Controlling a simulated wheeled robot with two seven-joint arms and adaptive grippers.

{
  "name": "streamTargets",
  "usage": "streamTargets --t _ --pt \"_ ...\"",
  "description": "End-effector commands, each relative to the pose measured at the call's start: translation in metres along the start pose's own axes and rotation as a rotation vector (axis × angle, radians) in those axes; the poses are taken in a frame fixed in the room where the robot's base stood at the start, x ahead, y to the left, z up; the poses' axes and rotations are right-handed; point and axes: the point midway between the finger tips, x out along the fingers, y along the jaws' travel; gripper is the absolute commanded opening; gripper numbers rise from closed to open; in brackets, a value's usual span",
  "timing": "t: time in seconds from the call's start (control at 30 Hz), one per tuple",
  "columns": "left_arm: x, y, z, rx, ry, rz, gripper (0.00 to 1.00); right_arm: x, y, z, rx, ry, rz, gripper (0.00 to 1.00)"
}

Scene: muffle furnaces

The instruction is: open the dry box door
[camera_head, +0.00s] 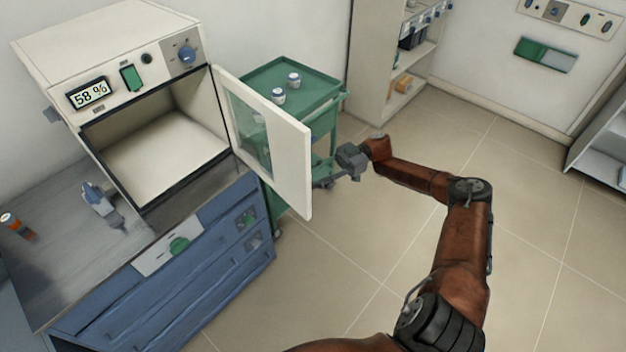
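The dry box (40,50) is a cream cabinet at the left with a "58 %" display on its front. Its door (293,160), a white frame with a greenish window, is hinged on the right side of the opening and stands wide open, swung out to the right. The inside of the box (160,150) shows and looks empty. My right gripper (328,182) is by the door's free edge, on its right side, with its fingers pointing toward the door. The fingertips are small and partly hidden, so contact and opening cannot be told. My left gripper is out of view.
A green cart (295,75) with two small white jars stands behind the door. Shelves (395,60) stand behind. Floor at centre right is clear.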

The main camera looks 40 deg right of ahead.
Motion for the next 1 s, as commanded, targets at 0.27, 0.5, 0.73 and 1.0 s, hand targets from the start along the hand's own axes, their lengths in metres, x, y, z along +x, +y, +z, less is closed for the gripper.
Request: streamTargets --t 0.27,0.5,0.73,1.0 --pt "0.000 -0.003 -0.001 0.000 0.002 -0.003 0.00 -0.003 -0.002 0.001 0.003 -0.002 0.001 0.27" --pt "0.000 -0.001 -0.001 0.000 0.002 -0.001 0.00 -0.032 0.000 0.002 0.002 -0.003 0.003 0.27" --pt "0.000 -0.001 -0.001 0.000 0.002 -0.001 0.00 -0.075 0.001 0.001 0.002 -0.001 0.004 0.27" --pt "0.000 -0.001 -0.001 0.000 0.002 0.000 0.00 -0.108 0.002 0.001 0.000 -0.001 0.002 0.27"
